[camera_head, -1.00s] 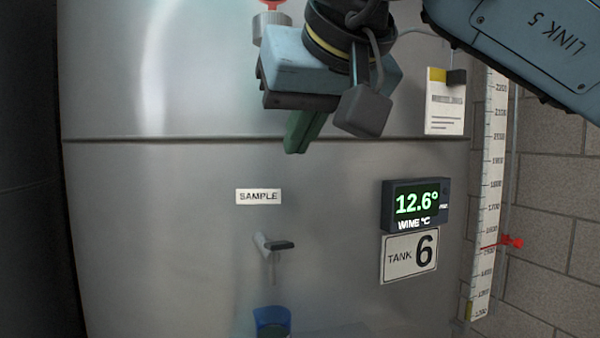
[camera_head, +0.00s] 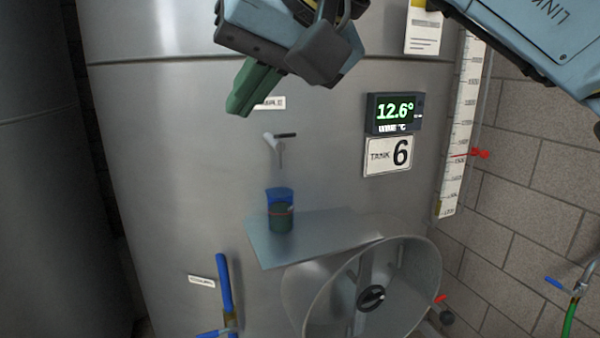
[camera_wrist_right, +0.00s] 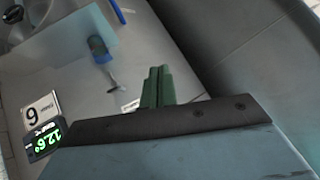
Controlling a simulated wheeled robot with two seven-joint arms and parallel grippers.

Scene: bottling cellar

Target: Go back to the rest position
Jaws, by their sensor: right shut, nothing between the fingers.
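My right gripper (camera_head: 240,110) hangs in front of the tank at the top of the head view, its green fingers together and empty. It partly covers the sample label (camera_head: 270,103). Its fingers also show in the right wrist view (camera_wrist_right: 157,72). Below it, the sample tap (camera_head: 279,147) sticks out from the tank wall (camera_head: 180,150). My left gripper is not in view.
A blue cup with dark contents (camera_head: 280,212) stands on a metal shelf (camera_head: 325,238) under the tap. A round manway door (camera_head: 400,290) juts out below. A display (camera_head: 394,112) reads 12.6°. A blue-handled valve (camera_head: 225,285) is at lower left.

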